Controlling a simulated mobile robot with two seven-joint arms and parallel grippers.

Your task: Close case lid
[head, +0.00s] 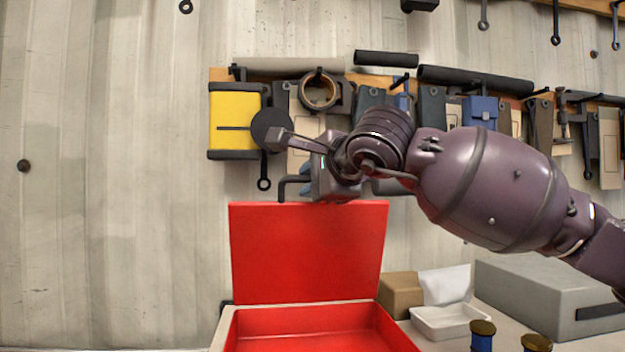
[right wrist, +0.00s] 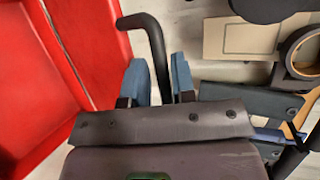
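The red case (head: 300,328) stands open on the counter, its lower part cut off by the bottom of the head view. Its lid (head: 306,255) stands about upright at the back; red panels also show in the right wrist view (right wrist: 85,50). A black bent handle (head: 284,182) shows at the lid's top edge. My right gripper (head: 333,192) is at this handle, above the lid. In the right wrist view its two blue-grey fingers stand either side of the black bar (right wrist: 152,40), very close to it. Whether they press on it is unclear. My left gripper is not in view.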

